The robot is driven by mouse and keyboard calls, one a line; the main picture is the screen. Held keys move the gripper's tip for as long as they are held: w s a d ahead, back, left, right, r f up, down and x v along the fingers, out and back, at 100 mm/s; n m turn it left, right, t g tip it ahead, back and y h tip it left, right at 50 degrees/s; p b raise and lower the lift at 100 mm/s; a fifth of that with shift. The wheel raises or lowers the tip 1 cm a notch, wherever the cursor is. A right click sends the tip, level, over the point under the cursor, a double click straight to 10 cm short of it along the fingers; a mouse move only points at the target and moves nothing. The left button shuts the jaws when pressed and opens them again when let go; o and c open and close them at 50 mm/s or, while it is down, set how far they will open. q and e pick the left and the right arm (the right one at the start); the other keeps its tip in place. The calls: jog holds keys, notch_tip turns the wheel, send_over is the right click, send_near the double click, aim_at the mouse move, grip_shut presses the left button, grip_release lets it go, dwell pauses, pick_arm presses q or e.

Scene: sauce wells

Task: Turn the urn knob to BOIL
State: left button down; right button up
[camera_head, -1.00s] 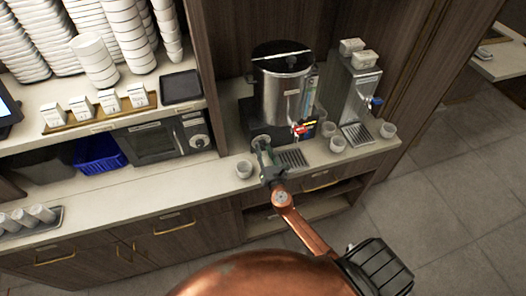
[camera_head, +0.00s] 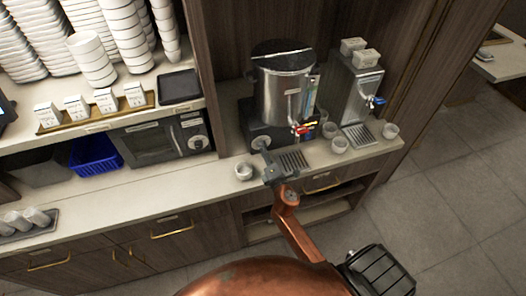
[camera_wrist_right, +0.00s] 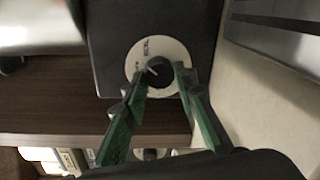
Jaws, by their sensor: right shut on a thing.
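The steel urn (camera_head: 283,97) with a black lid stands on a black base (camera_head: 243,118) on the counter. In the right wrist view the black urn knob (camera_wrist_right: 159,68) sits at the middle of a round white dial (camera_wrist_right: 141,53) with small dark lettering. A light pointer mark shows on the knob; the lettering is too small to read surely. My right gripper (camera_wrist_right: 156,76) has its green fingers on either side of the knob, shut on it. My left gripper is not in view.
A red tap (camera_head: 302,129) and a drip tray (camera_head: 293,160) are right of my gripper. A cup (camera_head: 244,171) stands close on its left. More cups (camera_head: 339,145) and a steel dispenser (camera_head: 362,92) stand to the right. A microwave (camera_head: 158,140) is at left.

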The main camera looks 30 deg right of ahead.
jog(key=shift+d+m, duration=0.1)
jog(key=shift+m, duration=1.8)
jog(key=o, duration=1.2)
jog(key=shift+c, duration=0.2)
jog(key=v, duration=1.2)
jog(key=shift+d, duration=0.1)
